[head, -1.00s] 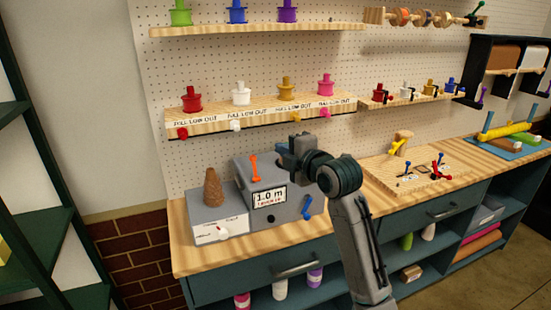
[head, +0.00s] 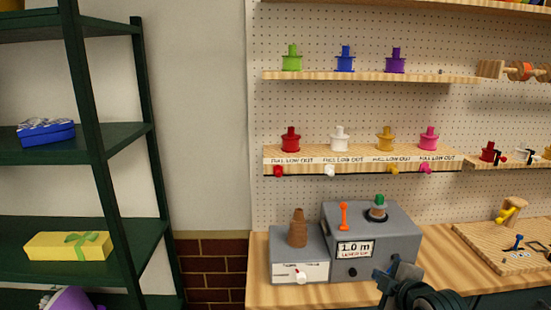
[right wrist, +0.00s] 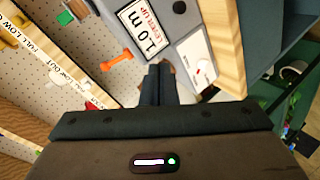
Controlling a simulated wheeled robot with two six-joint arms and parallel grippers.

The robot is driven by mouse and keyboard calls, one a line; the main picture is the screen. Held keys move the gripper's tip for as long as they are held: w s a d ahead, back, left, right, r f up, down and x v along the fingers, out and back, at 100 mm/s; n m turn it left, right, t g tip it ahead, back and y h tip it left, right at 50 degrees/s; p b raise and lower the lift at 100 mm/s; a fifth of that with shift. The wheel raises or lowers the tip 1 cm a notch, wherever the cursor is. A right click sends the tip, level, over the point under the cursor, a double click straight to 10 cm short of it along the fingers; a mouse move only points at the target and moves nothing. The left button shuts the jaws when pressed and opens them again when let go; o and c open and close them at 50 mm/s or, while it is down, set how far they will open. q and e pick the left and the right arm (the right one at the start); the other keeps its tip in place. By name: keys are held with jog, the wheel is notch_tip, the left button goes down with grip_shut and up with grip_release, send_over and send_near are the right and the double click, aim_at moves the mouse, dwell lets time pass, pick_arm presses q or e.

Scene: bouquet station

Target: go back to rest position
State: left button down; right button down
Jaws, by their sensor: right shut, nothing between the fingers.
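My right gripper (head: 398,272) is at the lower right of the head view, in front of the grey machine (head: 398,228) with the "1.0 m" label. In the right wrist view its two fingers (right wrist: 158,85) are together with nothing between them. The machine's label (right wrist: 147,28) and orange lever (right wrist: 118,62) show just beyond the fingers. My left gripper is in neither view.
A smaller grey box (head: 285,262) with a brown cone stands left of the machine on the wooden bench (head: 262,292). Spool shelves (head: 350,153) hang on the pegboard. A dark green rack (head: 120,138) stands at the left.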

jog(key=s+d+f+m+g+h, duration=0.1)
jog(key=s+f+m+g, duration=0.2)
jog(key=s+f+m, duration=0.55)
jog(key=s+f+m+g+h, duration=0.1)
jog(key=s+f+g, duration=0.35)
jog(key=s, duration=0.95)
jog(key=s+d+f+m+g+h, duration=0.15)
jog(key=s+f+m, duration=0.35)
jog(key=s+f, duration=0.5)
notch_tip(320, 180, down, 29)
jog(key=s+d+g, duration=0.1)
jog(key=d, duration=0.1)
jog(key=s+d+f+g+b, duration=0.1)
jog(key=s+f, duration=1.7)
jog(key=f, duration=0.2)
jog(key=shift+s+f+y+b, duration=0.25)
jog(key=shift+y+b, duration=0.05)
jog(key=shift+y, duration=0.05)
jog(key=shift+d, duration=0.1)
